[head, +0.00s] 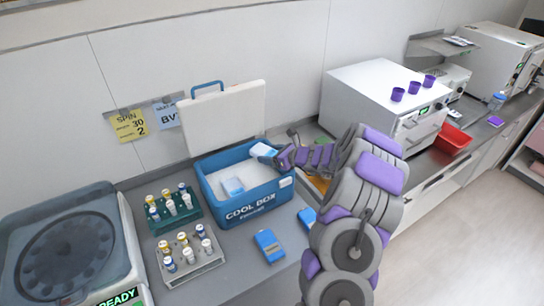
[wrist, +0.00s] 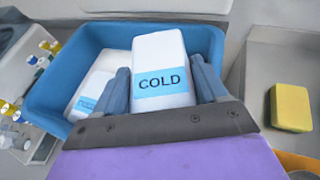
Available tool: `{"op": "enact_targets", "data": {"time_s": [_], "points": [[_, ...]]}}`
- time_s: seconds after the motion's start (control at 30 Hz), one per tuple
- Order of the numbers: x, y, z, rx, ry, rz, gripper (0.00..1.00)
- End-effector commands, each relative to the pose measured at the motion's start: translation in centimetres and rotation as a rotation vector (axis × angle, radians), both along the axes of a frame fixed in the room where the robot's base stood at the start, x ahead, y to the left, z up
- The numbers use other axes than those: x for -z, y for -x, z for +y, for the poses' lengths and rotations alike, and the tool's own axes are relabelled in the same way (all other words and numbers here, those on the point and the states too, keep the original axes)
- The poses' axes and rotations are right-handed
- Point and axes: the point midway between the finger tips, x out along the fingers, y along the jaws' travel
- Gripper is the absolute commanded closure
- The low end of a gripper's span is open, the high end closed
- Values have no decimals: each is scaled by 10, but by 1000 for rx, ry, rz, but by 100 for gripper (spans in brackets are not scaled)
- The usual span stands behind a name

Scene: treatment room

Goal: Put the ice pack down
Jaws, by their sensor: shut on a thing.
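My gripper (head: 277,157) is shut on an ice pack (head: 263,149), a white block with a light blue band. In the wrist view the held ice pack (wrist: 160,60) reads "COLD" and sits between the fingers of my gripper (wrist: 162,88). It is over the right part of the open blue cool box (head: 209,190). Another white and blue pack (head: 232,186) lies inside the box, and it also shows in the wrist view (wrist: 92,92). I cannot tell whether the held pack touches anything below it.
Two blue packs lie on the counter, one in front of the box (head: 269,246) and one to its right (head: 307,218). Tube racks (head: 195,262) and a centrifuge (head: 125,225) stand left. A yellow sponge (wrist: 291,107) lies right of the box.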

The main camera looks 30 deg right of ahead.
Motion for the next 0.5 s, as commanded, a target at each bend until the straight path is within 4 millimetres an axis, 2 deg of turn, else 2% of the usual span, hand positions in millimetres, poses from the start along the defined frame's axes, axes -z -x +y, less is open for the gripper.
{"op": "enact_targets", "data": {"time_s": [0.5], "points": [[11,0,-5,0,-4,-1,65]]}}
